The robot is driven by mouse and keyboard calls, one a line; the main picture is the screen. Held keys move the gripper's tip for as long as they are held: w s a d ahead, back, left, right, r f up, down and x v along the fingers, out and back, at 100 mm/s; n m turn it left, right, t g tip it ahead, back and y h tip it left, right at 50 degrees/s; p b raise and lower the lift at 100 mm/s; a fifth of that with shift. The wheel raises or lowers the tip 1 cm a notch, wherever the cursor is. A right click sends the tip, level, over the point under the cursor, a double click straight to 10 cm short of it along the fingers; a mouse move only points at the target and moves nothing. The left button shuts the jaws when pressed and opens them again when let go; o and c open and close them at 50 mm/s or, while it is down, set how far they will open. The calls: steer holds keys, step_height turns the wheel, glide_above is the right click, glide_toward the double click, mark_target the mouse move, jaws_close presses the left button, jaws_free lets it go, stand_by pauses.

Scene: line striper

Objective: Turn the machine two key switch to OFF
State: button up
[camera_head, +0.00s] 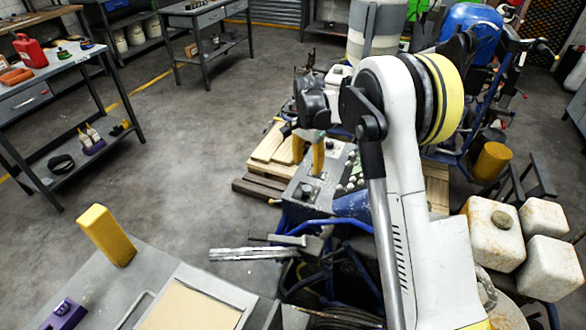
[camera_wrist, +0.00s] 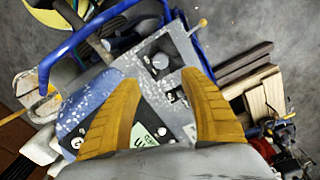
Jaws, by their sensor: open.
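The line striper's grey control panel (camera_head: 326,188) lies below my gripper in the head view, with several dark knobs and switches on it. My gripper (camera_head: 318,168) points down over the panel, its yellow fingers seen nearly edge-on. In the wrist view, my gripper (camera_wrist: 159,76) has its two yellow fingers wide apart with nothing between them. A round grey knob on a black square plate (camera_wrist: 161,62) shows on the panel just beyond the fingertips.
Blue tube framing (camera_wrist: 88,35) runs beside the panel. Wooden pallets (camera_head: 268,150) lie behind the machine. Stained white containers (camera_head: 493,232) stand at the right. A grey bench with a yellow block (camera_head: 106,235) is at the front left. Open floor lies left of the machine.

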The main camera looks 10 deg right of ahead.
mark_target(307, 187)
step_height(307, 187, down, 11)
steer(key=b, duration=0.4)
steer(key=shift+c, duration=0.2)
jaws_close()
